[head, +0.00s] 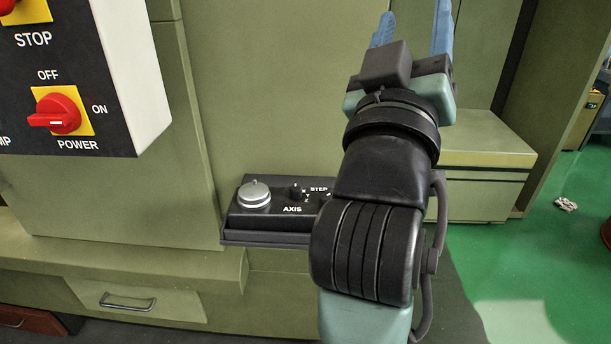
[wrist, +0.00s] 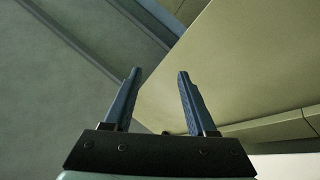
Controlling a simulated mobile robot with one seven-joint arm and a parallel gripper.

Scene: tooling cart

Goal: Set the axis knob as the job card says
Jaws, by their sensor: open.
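The axis knob (head: 296,191) is a small black knob on a dark control box (head: 240,222), above the word AXIS. Small letters lie to its right; I cannot read its setting. A silver dial (head: 254,194) sits left of it. My arm hides the right part of the box, beside the word STEP. My gripper (head: 413,30) is raised above and to the right of the box, fingers pointing up, apart from the knob. In the wrist view, its two blue fingers (wrist: 157,88) are apart with nothing between them. No job card shows in either view.
A white and black panel with a red POWER switch (head: 60,114) and a STOP button (head: 22,10) hangs at upper left. A green machine cabinet (head: 260,80) stands behind the box. A drawer (head: 135,300) is at lower left. Green floor (head: 530,250) is open at right.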

